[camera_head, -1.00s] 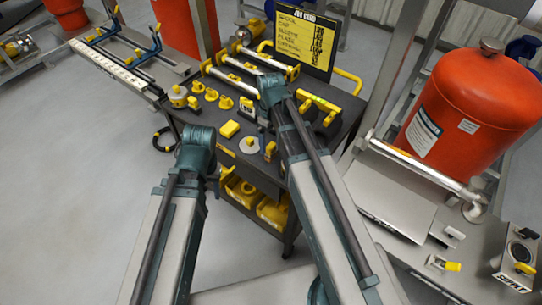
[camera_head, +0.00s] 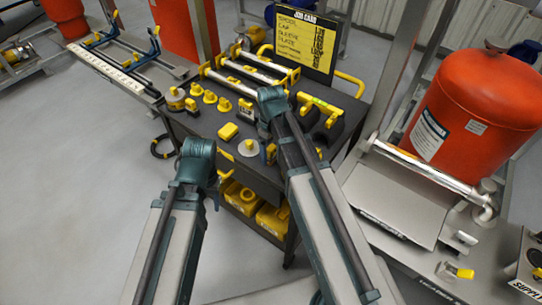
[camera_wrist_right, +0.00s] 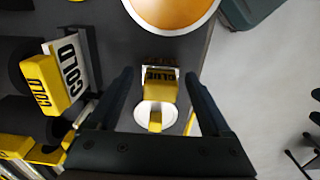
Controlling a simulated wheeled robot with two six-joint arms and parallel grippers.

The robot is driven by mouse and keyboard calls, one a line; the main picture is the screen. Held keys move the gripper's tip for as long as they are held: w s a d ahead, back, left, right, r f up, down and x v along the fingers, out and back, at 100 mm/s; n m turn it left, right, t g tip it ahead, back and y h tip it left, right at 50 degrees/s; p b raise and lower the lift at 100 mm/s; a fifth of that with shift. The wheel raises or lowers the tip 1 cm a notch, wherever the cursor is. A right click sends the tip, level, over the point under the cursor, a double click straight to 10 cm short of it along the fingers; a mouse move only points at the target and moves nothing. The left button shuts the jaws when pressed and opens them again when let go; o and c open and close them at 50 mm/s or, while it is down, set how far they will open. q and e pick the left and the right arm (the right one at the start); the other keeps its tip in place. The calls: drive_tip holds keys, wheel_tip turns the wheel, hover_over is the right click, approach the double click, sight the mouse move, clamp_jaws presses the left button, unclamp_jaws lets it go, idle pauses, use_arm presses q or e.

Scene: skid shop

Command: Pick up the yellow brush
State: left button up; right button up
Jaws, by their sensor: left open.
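The dark cart top (camera_head: 205,122) also holds several yellow caps, long rods and a black cradle (camera_head: 320,117). Yellow bins (camera_head: 242,197) sit on its lower shelf. A job card board (camera_head: 305,42) stands behind. A grey bench with an orange tank (camera_head: 475,115) is right.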

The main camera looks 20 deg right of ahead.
clamp_jaws()
